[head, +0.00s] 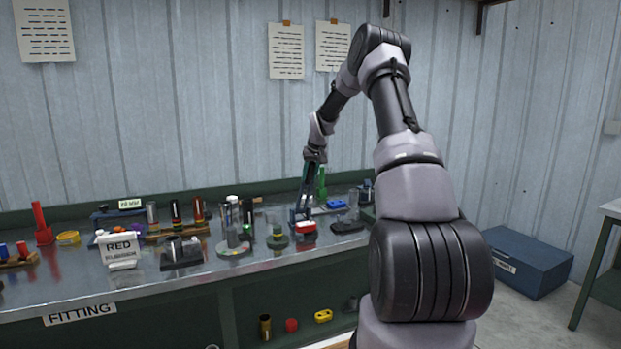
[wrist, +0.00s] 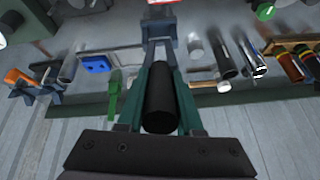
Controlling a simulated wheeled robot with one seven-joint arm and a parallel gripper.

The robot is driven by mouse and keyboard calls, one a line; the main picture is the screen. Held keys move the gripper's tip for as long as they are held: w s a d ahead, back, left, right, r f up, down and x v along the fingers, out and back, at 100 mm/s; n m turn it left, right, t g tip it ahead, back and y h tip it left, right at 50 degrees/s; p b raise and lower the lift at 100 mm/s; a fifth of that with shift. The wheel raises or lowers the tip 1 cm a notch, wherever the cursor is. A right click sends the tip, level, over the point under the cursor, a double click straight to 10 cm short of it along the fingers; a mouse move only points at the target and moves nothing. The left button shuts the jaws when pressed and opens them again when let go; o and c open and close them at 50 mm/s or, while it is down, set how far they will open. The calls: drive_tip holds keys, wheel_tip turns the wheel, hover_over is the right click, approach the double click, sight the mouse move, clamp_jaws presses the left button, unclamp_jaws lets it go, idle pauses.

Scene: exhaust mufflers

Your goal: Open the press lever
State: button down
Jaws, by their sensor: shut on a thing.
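My gripper (head: 300,214) points down over the bench at the right of centre in the head view. A black cylindrical bar (wrist: 160,100) stands between the fingers and appears to be the press lever's handle. A small red block on a dark base (head: 306,228) sits just below the fingertips. Its red edge (wrist: 160,2) shows at the top of the wrist view. The lever's pivot and lower part are hidden by the fingers.
The corrugated wall (head: 230,100) is close behind the bench.

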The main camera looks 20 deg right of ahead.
drive_tip(key=shift+f, duration=0.1)
drive_tip(key=c, duration=0.6)
unclamp_jaws()
drive_tip(key=v, duration=1)
drive_tip(key=shift+s+r, duration=0.25)
drive_tip(key=shift+r, duration=0.1)
